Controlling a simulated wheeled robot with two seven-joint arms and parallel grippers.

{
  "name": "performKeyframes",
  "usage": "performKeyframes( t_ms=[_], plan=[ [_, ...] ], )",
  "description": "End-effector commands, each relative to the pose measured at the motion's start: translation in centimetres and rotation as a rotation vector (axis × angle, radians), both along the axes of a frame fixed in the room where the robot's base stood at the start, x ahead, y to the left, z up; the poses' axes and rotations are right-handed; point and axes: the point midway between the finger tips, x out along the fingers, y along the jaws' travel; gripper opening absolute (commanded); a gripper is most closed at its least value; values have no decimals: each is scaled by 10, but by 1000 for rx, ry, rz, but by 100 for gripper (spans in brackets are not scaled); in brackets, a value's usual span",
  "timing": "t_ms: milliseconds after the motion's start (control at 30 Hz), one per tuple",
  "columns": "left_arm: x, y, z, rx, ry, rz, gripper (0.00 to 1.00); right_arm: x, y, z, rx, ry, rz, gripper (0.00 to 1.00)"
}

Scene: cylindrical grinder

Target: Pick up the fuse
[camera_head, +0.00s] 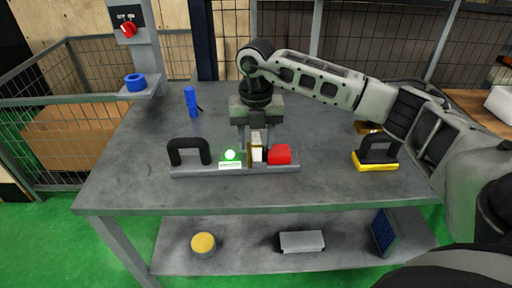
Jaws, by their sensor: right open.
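My right gripper (256,140) points down over the middle of the grey table, with its fingers apart. A small white block with a brownish-gold side (257,153) stands upright between or just below the fingers; I cannot tell whether they touch it. No label marks the fuse. A blue cylinder (191,101) also stands upright on the table, left of the gripper. A red block (280,154) sits just right of the white one, and a green lit button with a label (230,160) just left. My left gripper is not in view.
The grey table (130,177) has a black handle (189,151) at left and a yellow-based black handle (377,154) at right. A panel with a red switch (128,30) and a blue ring (135,82) stands back left. The lower shelf (348,257) holds several items.

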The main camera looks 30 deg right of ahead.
Motion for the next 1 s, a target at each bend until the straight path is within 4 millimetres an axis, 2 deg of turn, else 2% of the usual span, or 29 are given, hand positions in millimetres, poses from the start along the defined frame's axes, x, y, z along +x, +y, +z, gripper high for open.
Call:
performKeyframes(
  t_ms=[67, 233, 600, 733, 1000],
  plan=[
    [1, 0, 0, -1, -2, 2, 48, 0, 0, 0, 0, 0, 0, 47],
    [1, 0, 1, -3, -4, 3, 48, 0, 0, 0, 0, 0, 0, 0],
    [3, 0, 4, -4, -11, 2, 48, 1, 0, 7, 1, -2, 0, 0],
    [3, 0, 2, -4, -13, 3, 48, 1, 0, 27, 1, -5, 0, 0],
    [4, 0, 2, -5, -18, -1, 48, 1, 1, 81, 2, -5, 1, 0]
  ],
)
